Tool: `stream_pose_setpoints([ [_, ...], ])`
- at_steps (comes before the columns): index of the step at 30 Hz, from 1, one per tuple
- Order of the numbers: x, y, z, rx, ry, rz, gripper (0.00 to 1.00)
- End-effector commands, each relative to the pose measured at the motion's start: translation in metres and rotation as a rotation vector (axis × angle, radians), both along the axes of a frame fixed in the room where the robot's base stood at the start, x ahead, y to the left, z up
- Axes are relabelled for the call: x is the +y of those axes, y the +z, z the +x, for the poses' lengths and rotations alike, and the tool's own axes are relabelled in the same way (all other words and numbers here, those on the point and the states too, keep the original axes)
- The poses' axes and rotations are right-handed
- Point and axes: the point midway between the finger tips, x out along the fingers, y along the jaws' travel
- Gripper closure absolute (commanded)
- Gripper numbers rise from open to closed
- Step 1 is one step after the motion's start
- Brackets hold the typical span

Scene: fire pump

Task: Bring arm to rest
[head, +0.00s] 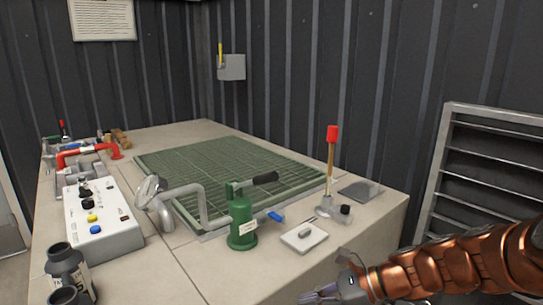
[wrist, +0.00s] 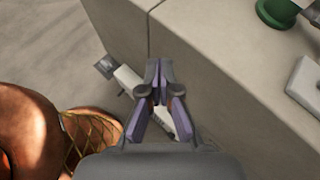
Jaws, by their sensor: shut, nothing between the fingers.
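My gripper (head: 322,294) is at the lower right of the head view, in front of the near face of the concrete block. My copper-coloured arm reaches in from the right edge. In the wrist view my gripper (wrist: 157,70) shows its fingers together at the tips, with nothing between them. The fingers point toward the block's side (wrist: 215,115). A grey and white fitting (wrist: 122,78) shows behind the fingers low by the block; part of it is hidden.
The concrete top (head: 180,265) carries a green grate (head: 235,165), a green hand pump (head: 242,222), a white plate (head: 304,236), a red-topped lever (head: 331,150) and a control box (head: 102,218). Dark bottles (head: 66,268) stand front left. A louvred panel (head: 490,180) stands right.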

Motion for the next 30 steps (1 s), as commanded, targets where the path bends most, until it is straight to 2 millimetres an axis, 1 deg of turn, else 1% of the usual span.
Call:
stream_pose_setpoints([
  [1,0.009,0.016,-0.018,-0.054,0.086,-0.060,1.00],
  [5,0.019,0.029,-0.062,-0.183,0.305,-0.203,1.00],
  [6,0.020,0.032,-0.075,-0.219,0.373,-0.245,1.00],
  [8,0.019,0.037,-0.095,-0.270,0.475,-0.304,1.00],
  [9,0.018,0.040,-0.108,-0.303,0.545,-0.344,1.00],
  [11,0.013,0.045,-0.126,-0.347,0.647,-0.399,1.00],
  [12,0.009,0.048,-0.138,-0.377,0.716,-0.436,1.00],
  [15,-0.005,0.058,-0.164,-0.445,0.883,-0.527,1.00],
  [17,-0.016,0.065,-0.178,-0.482,0.981,-0.581,1.00],
  [21,-0.045,0.082,-0.210,-0.543,1.207,-0.687,1.00],
  [25,-0.070,0.096,-0.230,-0.573,1.375,-0.759,1.00],
  [30,-0.097,0.106,-0.244,-0.587,1.496,-0.810,1.00],
])
